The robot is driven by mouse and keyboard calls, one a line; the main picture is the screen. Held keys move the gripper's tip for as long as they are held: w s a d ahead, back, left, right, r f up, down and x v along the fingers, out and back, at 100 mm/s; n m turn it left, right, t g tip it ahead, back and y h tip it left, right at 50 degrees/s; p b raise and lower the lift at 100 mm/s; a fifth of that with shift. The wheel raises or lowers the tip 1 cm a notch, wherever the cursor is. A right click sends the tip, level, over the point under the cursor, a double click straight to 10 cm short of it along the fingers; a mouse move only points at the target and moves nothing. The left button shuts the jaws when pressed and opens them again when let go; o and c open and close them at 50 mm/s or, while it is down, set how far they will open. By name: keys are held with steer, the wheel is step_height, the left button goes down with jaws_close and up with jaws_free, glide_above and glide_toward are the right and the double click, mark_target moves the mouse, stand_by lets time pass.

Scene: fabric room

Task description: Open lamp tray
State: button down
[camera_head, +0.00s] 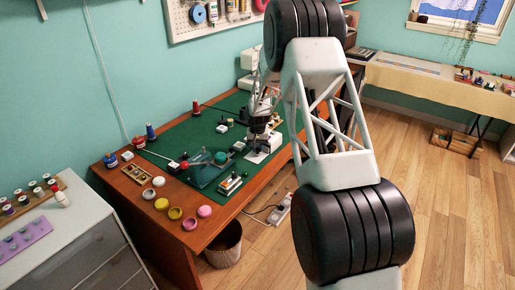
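My arm crosses the middle of the view. What looks like my gripper (260,122) is small and dark at the far end of the arm, over the right part of the green mat (182,141). I cannot make out its fingers or whether they hold anything. A small white and black object (268,142) stands just below and beside it; touching or apart is unclear. No lamp tray can be identified for certain. A teal device (211,168) with a red-knobbed rod lies on the mat's near part. A small metallic block (231,184) sits near the front right edge.
The brown desk (193,238) carries colored round tubs (175,213), thread spools (151,132) and a small wooden box (136,174). A white cabinet (85,245) stands at left, a wastebasket (224,246) below the desk. A power strip (279,209) lies on the floor. Open floor is at right.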

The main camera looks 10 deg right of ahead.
steer(key=shift+s+a+r, duration=0.1)
steer(key=shift+s+a, duration=3.2)
steer(key=shift+a, duration=0.1)
steer(key=c, duration=1.3)
jaws_free()
steer(key=shift+o, duration=0.2)
step_height(320, 180, up, 8)
